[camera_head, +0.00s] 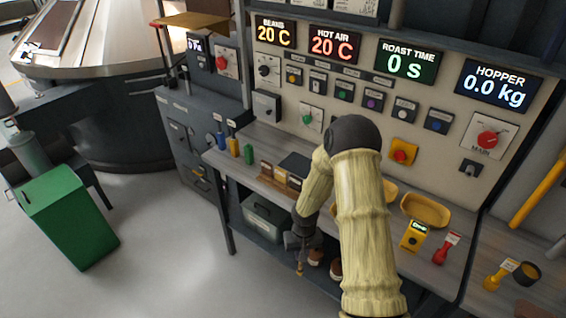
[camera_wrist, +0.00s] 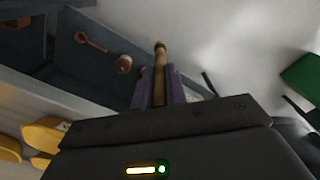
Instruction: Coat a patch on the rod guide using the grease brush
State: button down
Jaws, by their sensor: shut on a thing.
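My gripper (camera_wrist: 163,88) is shut on a slim wooden-handled tool, which appears to be the grease brush (camera_wrist: 160,52). The brush sticks straight out beyond the dark fingers, and its far end is rounded and brownish. In the head view my gripper (camera_head: 299,243) hangs in front of the bench's front edge, and the thin brush (camera_head: 300,268) points downward below it. My own arm hides part of the bench behind. I cannot make out the rod guide for certain in either view, nor any grease patch.
The bench (camera_head: 238,168) holds several small bottles, boxes, yellow trays (camera_head: 426,210) and a yellow meter (camera_head: 414,236). A lower shelf bears a grey-green toolbox (camera_head: 268,213). A brown jar (camera_wrist: 124,64) and a wooden scoop (camera_wrist: 92,42) lie near the brush's left. A green bin (camera_head: 68,215) stands left; open floor lies between.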

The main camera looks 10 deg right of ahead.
dwell(0.5)
jog(key=s+f, duration=0.4)
jog(key=f, duration=1.1)
